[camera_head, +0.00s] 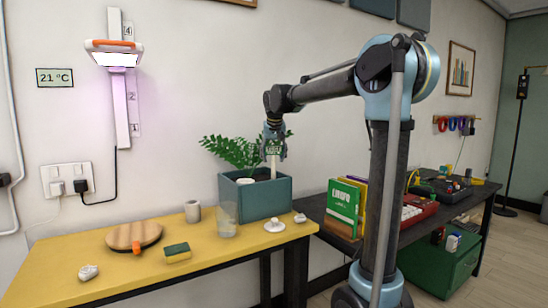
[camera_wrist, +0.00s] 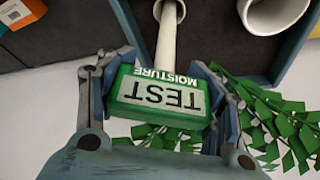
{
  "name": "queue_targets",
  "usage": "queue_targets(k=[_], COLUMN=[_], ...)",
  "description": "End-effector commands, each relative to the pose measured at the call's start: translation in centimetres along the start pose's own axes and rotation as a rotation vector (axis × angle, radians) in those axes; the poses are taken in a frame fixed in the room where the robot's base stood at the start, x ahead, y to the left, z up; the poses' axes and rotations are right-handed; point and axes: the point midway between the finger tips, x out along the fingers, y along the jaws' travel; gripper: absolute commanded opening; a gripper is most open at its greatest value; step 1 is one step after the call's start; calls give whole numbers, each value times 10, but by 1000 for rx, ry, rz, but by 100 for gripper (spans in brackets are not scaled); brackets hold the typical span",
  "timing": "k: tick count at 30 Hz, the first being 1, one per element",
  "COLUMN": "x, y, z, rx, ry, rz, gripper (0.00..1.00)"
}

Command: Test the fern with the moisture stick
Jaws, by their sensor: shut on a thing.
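My gripper (camera_head: 273,145) is shut on the green head of the moisture stick (camera_wrist: 158,98), which reads "TEST MOISTURE". The stick's pale shaft (camera_head: 273,168) points down over the teal planter box (camera_head: 265,202). In the wrist view the shaft runs towards a pale round opening (camera_wrist: 169,10) at the picture's top edge. I cannot tell whether the tip is in it. The fern (camera_head: 230,150) rises at the back of the planter, beside my gripper; its fronds (camera_wrist: 285,125) also show in the wrist view. The tip and the fern's base are hidden.
A second white tube (camera_wrist: 272,14) stands inside the planter. Books (camera_head: 344,207) stand right.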

Motion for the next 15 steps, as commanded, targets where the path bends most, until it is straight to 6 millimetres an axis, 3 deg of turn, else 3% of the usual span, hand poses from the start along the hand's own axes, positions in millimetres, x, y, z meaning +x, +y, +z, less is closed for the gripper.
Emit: queue_targets(k=[15], x=[10], y=[0], z=[4], rx=[0], ry=[0], rz=[0], gripper=[35])
